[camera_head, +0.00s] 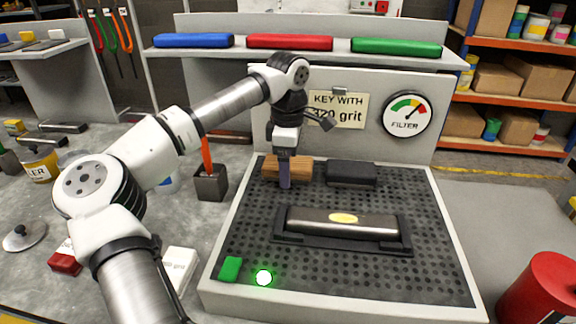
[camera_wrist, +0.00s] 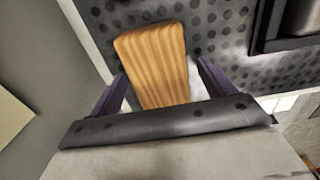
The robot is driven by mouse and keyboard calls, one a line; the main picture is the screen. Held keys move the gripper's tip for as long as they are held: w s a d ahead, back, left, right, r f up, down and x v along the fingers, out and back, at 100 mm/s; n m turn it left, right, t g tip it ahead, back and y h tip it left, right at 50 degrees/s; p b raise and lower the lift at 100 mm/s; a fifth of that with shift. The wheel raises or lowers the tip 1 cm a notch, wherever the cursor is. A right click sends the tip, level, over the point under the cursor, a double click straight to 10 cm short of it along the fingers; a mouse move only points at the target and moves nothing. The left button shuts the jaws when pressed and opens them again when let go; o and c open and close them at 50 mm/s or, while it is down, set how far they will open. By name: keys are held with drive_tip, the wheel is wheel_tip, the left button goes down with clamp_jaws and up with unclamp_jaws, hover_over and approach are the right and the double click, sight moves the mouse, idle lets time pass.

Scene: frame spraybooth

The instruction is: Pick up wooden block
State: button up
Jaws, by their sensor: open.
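The wooden block (camera_head: 302,168) lies at the back left of the perforated booth bed in the head view, partly hidden behind my gripper. My gripper (camera_head: 285,184) points down at the block. In the wrist view the block (camera_wrist: 156,62) shows its striped grain and lies between the two purple fingers of my open gripper (camera_wrist: 160,88). A gap shows on the right side between block and finger; on the left the finger is very close to it. I cannot tell whether that finger touches.
A dark block (camera_head: 351,173) lies right of the wooden block. A green block (camera_head: 230,268) and a glowing green button (camera_head: 264,278) are at the front left. The back panel (camera_head: 345,84) stands close behind.

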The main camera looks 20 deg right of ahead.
drive_tip(key=c, duration=1.1)
drive_tip(key=shift+r, duration=0.15)
wheel_tip(320, 180, up, 20)
drive_tip(key=o, duration=0.4)
drive_tip(key=shift+c, duration=1.2)
drive_tip(key=shift+f, duration=0.2)
